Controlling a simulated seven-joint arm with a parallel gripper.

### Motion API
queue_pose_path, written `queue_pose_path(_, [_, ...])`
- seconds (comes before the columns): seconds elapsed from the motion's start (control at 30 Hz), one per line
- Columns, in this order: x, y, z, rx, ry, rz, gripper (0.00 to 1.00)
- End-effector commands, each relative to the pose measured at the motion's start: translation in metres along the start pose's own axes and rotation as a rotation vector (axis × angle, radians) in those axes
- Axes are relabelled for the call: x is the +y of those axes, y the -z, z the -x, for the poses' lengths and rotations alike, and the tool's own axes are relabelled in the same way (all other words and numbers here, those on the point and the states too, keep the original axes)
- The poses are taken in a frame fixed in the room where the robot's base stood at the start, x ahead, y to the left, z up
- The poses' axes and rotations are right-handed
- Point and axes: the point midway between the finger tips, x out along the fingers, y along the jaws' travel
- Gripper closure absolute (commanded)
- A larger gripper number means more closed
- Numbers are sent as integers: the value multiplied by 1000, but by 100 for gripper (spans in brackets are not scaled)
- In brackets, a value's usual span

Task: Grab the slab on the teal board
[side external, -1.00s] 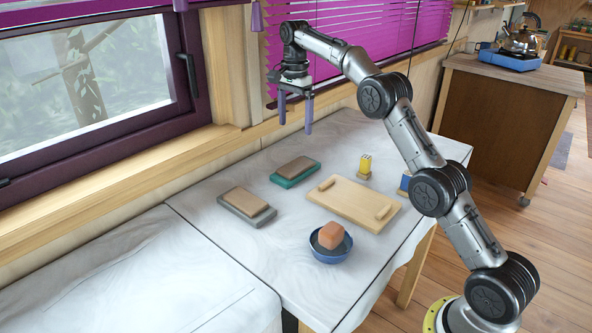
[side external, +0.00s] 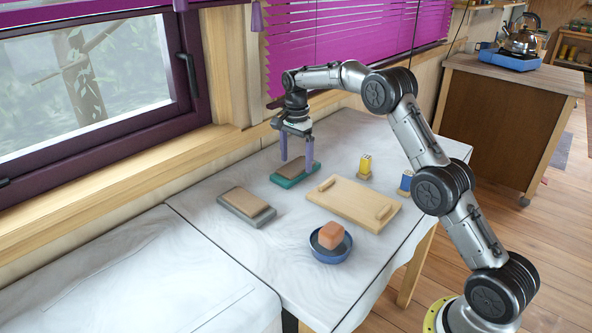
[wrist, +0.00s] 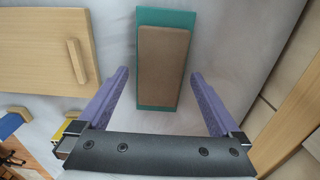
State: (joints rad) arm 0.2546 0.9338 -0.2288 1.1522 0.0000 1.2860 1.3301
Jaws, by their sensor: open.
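A brown slab (side external: 291,168) lies flat on the teal board (side external: 286,183) toward the back of the white-covered table. In the wrist view the slab (wrist: 162,68) sits on the teal board (wrist: 165,19), whose edge shows around it. My gripper (side external: 297,165) is open and empty, with its two purple fingers pointing down over the teal board. In the wrist view the gripper's fingers (wrist: 160,80) stand apart, one to each side of the slab, with a gap on both sides. I cannot tell the exact height of the fingertips over the board.
A similar slab (side external: 243,201) lies on a grey board (side external: 232,212) to the left. A wooden tray with handles (side external: 350,203) lies to the right. A blue bowl (side external: 328,257) holds an orange block (side external: 331,235). Yellow (side external: 365,167) and blue (side external: 405,183) blocks stand behind the tray.

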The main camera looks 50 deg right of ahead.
Motion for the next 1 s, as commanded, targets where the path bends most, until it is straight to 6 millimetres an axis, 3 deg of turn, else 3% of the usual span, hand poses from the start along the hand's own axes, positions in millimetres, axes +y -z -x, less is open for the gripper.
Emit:
queue_pose_path(0.13, [0, 0, -16, 0, 0, 0, 0])
queue_pose_path(0.43, [0, 0, -20, 0, 3, 0, 0])
queue_pose_path(0.9, [0, 0, -20, 0, 2, 0, 85])
queue_pose_path(0.97, [0, 0, -20, 0, 2, 0, 94])
queue_pose_path(1.0, [-1, 0, -18, 1, 4, 0, 94])
